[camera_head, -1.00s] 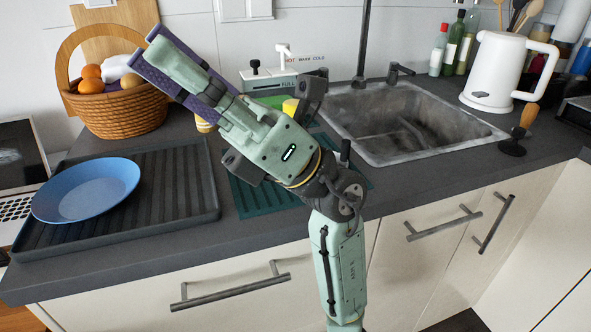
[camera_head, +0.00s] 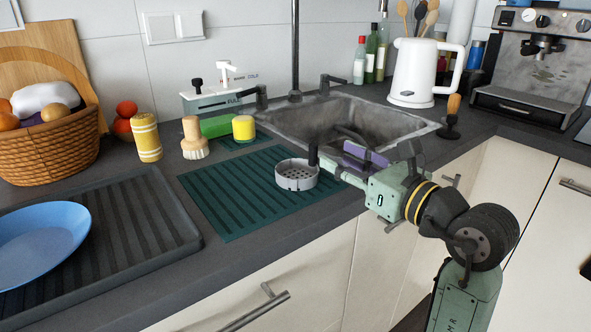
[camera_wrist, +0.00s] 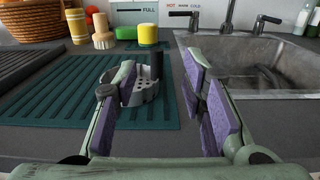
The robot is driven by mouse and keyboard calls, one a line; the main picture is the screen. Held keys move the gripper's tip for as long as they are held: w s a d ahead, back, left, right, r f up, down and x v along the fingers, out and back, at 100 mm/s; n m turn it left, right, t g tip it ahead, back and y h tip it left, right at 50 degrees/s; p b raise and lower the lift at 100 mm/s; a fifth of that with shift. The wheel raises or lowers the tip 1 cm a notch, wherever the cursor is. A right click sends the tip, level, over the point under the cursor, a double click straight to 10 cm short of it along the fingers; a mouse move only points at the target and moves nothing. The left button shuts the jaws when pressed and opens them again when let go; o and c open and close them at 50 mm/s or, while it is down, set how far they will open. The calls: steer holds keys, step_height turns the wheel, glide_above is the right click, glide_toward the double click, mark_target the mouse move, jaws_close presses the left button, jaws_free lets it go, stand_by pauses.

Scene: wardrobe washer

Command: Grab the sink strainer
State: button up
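The sink strainer (camera_head: 297,176) is a round grey cup with holes and an upright black handle. It stands on the front right part of the teal ribbed mat (camera_head: 232,192). My gripper (camera_head: 350,163) is low over the counter just right of the strainer, with its purple-padded fingers apart. In the wrist view, the strainer (camera_wrist: 147,92) shows beyond my gripper (camera_wrist: 161,68), nearer the left finger, which hides part of it. Nothing is held. I cannot tell whether the left finger touches the strainer.
The sink (camera_head: 352,122) lies behind my gripper. A yellow sponge (camera_head: 243,128), brush (camera_head: 194,138) and yellow shaker (camera_head: 146,137) stand behind the mat. A dark tray (camera_head: 150,225) with a blue plate (camera_head: 40,240) is left. A white kettle (camera_head: 415,75) is back right.

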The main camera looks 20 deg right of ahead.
mark_target(317, 147)
steer(key=x, duration=0.2)
steer(key=shift+w+a, duration=0.15)
steer(key=shift+w, duration=0.2)
steer(key=p+x, duration=0.2)
steer(key=x, duration=0.2)
steer(key=shift+w+a+r, duration=0.2)
steer(key=shift+a, duration=0.05)
steer(key=shift+w+a+f, duration=0.1)
steer(key=shift+w, duration=0.2)
jaws_close()
